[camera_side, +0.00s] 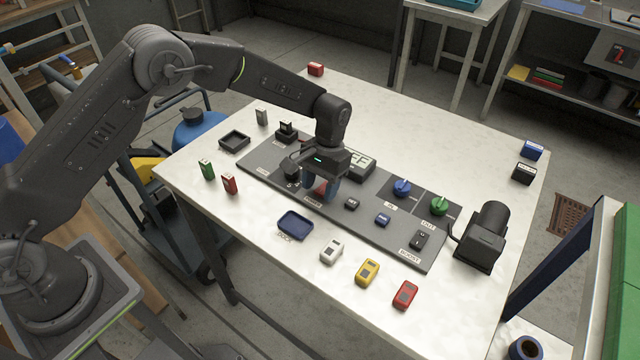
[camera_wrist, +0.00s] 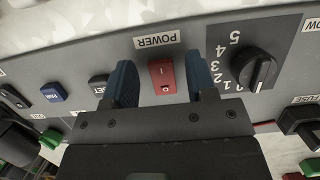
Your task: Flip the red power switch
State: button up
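The red power switch (camera_wrist: 163,77) is a red rocker marked I and O on the grey panel (camera_side: 262,163), beside a POWER label (camera_wrist: 157,39). In the side view the switch (camera_side: 320,186) is partly hidden by my gripper (camera_side: 322,192), which points down over it. In the wrist view my gripper (camera_wrist: 163,85) is open, with one blue finger on each side of the switch. Nothing is held. I cannot tell whether the fingers touch the switch or the panel.
A black rotary knob (camera_wrist: 257,70) numbered up to 5 is close beside one finger. A dark SET button (camera_wrist: 98,84) and a blue button (camera_wrist: 54,92) are on the other side. Coloured blocks, such as a yellow one (camera_side: 367,271), stand around the panel.

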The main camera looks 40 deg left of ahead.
jog(key=v, duration=1.3)
jog(key=shift+r, duration=0.4)
jog(key=s+a+r+t, duration=0.2)
jog(key=s+a+r, duration=0.2)
jog(key=s+r, duration=0.3)
jog(key=s+a+r+t, duration=0.2)
jog(key=s+a+r, duration=0.1)
jog(key=s+r, duration=0.4)
jog(key=s+a+t, duration=0.2)
jog(key=s, duration=0.6)
jog(key=s+a+f+t, duration=0.1)
jog(key=s+a+t, duration=0.1)
jog(key=s, duration=0.7)
jog(key=shift+a+f+t, duration=0.3)
jog(key=shift+a, duration=0.05)
